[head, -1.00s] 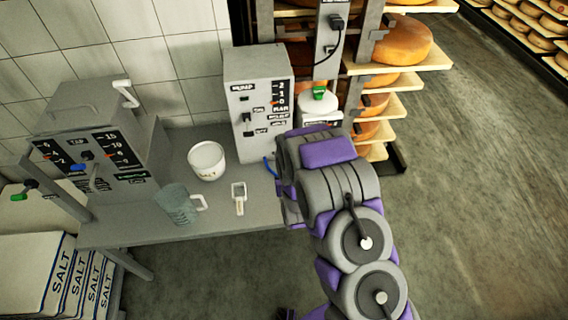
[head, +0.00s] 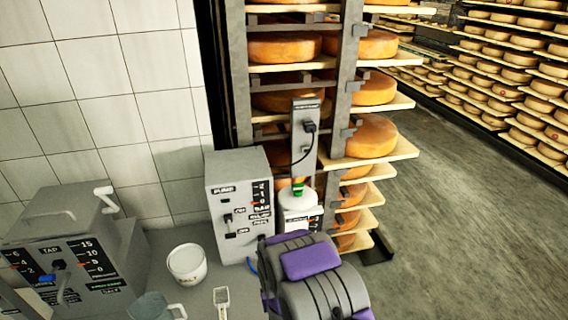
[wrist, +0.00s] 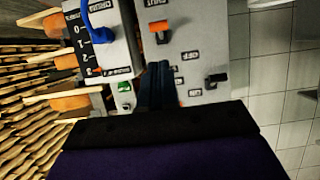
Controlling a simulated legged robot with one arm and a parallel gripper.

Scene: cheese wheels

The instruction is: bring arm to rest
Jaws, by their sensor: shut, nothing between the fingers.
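My purple and grey arm rises from the bottom edge of the head view, in front of the table's right end. The fingers of my gripper are hidden behind the arm there. In the wrist view my gripper (wrist: 157,85) shows as dark fingers, closed together with nothing between them. They point toward the grey pump box (wrist: 200,45), which fills much of that picture. I cannot tell whether they touch it. The pump box also stands on the table in the head view (head: 228,205), left of my arm.
The grey table (head: 205,235) carries a tap box (head: 75,255), a white cup (head: 187,263), a jug (head: 150,306) and a small handled tool (head: 221,300). A white container with a green top (head: 298,208) stands behind my arm. Cheese racks (head: 345,60) rise behind; floor (head: 470,230) is clear at right.

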